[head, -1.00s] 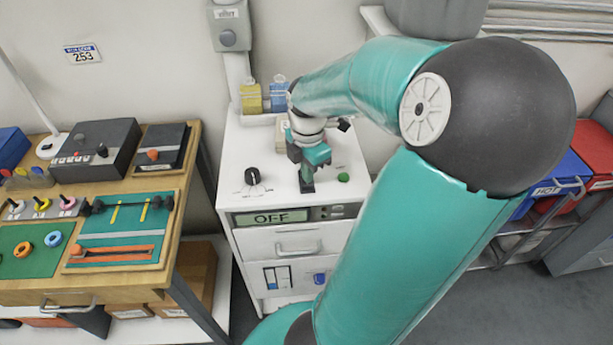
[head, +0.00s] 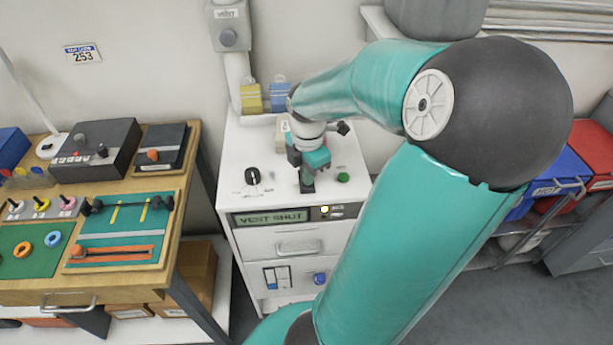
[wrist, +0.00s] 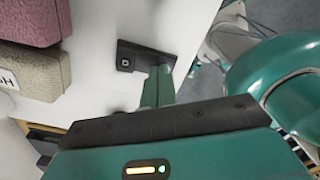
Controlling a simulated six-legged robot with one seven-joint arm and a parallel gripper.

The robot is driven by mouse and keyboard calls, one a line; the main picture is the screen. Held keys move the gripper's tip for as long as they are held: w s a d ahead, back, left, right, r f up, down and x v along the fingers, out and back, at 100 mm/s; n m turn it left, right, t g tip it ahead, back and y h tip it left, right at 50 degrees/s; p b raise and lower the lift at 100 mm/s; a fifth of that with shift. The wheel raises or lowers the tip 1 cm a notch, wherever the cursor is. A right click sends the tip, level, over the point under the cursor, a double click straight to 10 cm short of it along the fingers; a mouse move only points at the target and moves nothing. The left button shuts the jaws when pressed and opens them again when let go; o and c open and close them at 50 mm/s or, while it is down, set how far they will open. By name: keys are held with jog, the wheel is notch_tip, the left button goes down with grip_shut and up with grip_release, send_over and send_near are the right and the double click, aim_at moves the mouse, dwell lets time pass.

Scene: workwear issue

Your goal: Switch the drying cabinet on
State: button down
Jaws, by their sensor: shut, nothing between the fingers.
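The white drying cabinet (head: 300,229) stands in the middle of the head view. Its display (head: 271,217) reads "VENT SHUT", and a small lamp (head: 324,210) beside it glows yellow. On its top are a black dial (head: 252,175) at the left and a green button (head: 343,178) at the right. My gripper (head: 307,187) is shut and empty, pointing down at the cabinet top between them. In the wrist view its fingertips (wrist: 160,70) are at a black switch plate (wrist: 140,58). Whether they touch it I cannot tell.
Yellow (head: 251,98) and blue (head: 280,97) blocks are at the cabinet's back. A wooden workbench (head: 187,215) with several controls stands left.

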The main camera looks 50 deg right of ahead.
notch_tip(320, 180, up, 7)
dwell(0.8)
dwell(0.5)
